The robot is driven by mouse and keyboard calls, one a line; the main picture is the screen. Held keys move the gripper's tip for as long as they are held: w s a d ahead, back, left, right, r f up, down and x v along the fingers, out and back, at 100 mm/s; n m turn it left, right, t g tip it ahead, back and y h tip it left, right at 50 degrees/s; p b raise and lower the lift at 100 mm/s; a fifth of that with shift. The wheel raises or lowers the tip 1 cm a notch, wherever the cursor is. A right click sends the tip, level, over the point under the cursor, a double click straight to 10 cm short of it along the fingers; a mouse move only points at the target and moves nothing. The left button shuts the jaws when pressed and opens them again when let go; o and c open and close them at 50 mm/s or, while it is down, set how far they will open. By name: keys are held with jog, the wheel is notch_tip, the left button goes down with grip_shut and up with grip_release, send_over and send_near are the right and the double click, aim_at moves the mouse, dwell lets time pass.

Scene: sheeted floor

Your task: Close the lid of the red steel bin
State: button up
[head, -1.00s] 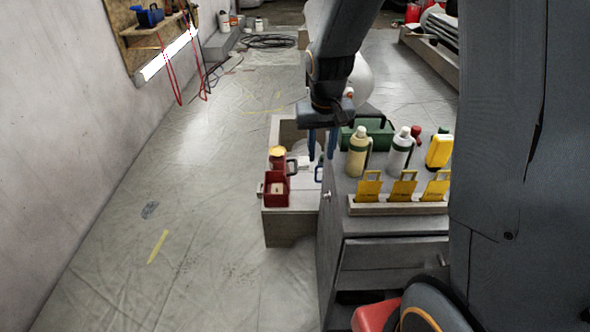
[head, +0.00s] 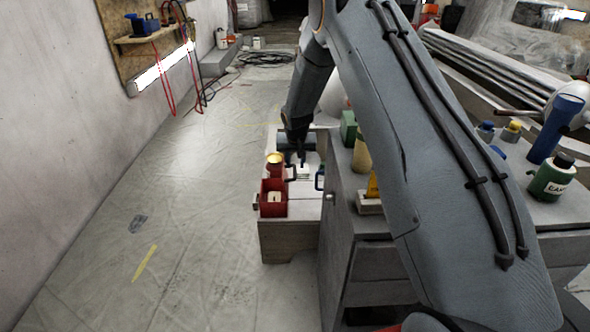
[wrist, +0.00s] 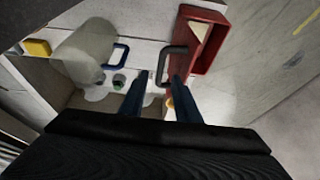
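The red steel bin (head: 273,207) sits on a low pale-topped box, its top open with a pale item inside. It also shows in the wrist view (wrist: 212,55). A red piece with a yellow round top (head: 274,160) stands behind it; I cannot tell whether it joins the bin. A dark handle (wrist: 170,50) shows beside the bin's red side. My gripper (head: 297,160) is low over the box, behind and right of the bin. In the wrist view its blue fingers (wrist: 158,82) are apart, with the handle's lower end appearing between or just beyond the tips.
A grey cabinet (head: 340,235) stands close on the right. A pale cylinder with a blue handle (wrist: 90,50) and small bottles are near the gripper.

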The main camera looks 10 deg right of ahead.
aim_at(295, 170)
jog(key=shift+x, duration=1.85)
grip_shut()
